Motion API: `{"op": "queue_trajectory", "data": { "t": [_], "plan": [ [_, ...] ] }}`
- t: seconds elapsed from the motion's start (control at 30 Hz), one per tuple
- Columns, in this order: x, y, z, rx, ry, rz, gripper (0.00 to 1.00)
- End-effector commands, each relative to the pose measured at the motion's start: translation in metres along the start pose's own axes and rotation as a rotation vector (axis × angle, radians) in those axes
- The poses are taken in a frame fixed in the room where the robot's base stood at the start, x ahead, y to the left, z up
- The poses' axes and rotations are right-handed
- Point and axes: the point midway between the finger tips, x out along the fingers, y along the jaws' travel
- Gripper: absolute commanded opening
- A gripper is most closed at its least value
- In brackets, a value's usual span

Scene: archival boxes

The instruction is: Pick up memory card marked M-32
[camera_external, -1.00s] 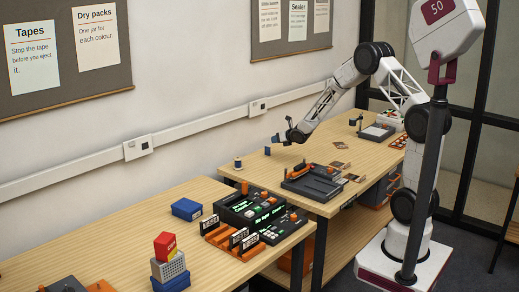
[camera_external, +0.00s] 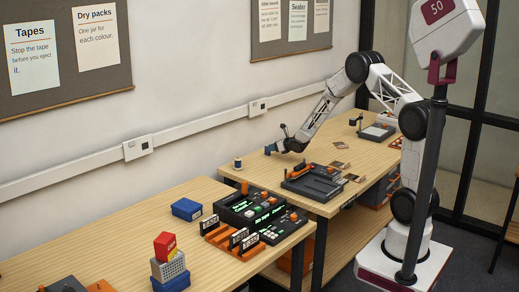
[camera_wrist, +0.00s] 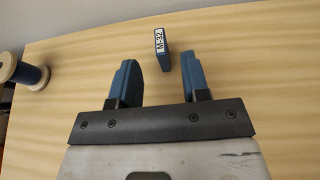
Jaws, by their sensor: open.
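The memory card marked M-32 (camera_wrist: 161,50) is a small dark blue block with a white label. It stands upright on the wooden table in the wrist view, centred just ahead of the gap between my fingers. My gripper (camera_wrist: 159,66) is open, with one blue finger on each side of the gap and nothing between them but table. In the external view my gripper (camera_external: 270,149) is low over the far table near its wall edge. There the card and the blue fingertips merge, so I cannot separate them.
The table around the card is bare.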

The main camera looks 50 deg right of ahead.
Motion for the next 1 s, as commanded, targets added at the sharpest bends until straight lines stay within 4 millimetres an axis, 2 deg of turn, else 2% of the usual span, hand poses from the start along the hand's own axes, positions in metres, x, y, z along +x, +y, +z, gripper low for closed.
{"op": "queue_trajectory", "data": {
  "t": [0.2,0.77,1.0],
  "plan": [
    [0.013,0.0,0.0,0.0,0.0,0.0,0.43],
    [0.018,0.0,0.0,0.001,0.001,0.0,0.43],
    [0.033,0.0,0.001,0.001,0.0,0.0,0.43]
  ]
}}
